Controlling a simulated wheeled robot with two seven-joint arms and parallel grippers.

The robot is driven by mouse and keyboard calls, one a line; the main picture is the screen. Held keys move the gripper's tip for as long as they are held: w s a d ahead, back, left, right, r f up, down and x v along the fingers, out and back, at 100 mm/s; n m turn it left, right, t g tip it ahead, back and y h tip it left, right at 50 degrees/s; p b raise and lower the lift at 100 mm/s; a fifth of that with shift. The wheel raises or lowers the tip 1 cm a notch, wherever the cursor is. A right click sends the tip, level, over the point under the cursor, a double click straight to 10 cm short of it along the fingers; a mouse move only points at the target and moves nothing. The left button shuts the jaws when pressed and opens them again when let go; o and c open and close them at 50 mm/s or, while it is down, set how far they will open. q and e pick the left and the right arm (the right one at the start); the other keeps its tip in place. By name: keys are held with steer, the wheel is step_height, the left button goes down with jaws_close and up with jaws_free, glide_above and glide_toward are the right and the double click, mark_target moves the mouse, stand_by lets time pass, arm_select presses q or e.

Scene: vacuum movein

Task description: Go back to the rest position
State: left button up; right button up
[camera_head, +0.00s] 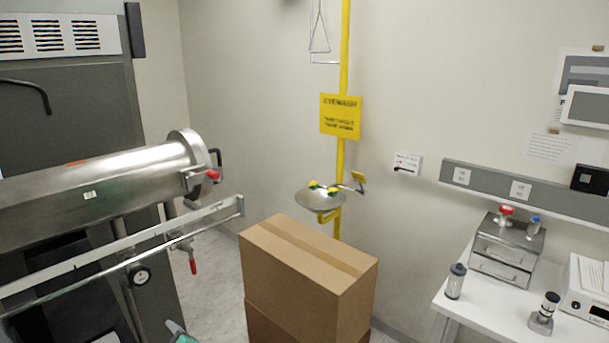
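Neither of my grippers shows clearly in the head view. A small grey and green piece (180,334) pokes up at the bottom edge, left of the boxes; I cannot tell what it belongs to. A steel cylindrical vacuum chamber (100,184) lies horizontally at the left, with its round flange end toward the middle. A red-handled valve (192,262) hangs below it.
A metal rail (120,246) runs below the chamber. Stacked cardboard boxes (305,275) stand in the middle. A yellow eyewash station (321,199) is behind them. At right, a white bench (490,315) holds steel drawers (503,255) and small instruments. Some floor shows left of the boxes.

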arm_select(q)
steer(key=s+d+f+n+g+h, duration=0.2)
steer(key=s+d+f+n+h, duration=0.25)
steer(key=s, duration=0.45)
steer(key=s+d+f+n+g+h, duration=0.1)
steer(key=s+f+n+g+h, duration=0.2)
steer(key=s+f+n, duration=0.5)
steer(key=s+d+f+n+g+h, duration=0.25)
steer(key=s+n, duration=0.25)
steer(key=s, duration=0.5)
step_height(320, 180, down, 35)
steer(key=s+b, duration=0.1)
steer(key=b, duration=0.3)
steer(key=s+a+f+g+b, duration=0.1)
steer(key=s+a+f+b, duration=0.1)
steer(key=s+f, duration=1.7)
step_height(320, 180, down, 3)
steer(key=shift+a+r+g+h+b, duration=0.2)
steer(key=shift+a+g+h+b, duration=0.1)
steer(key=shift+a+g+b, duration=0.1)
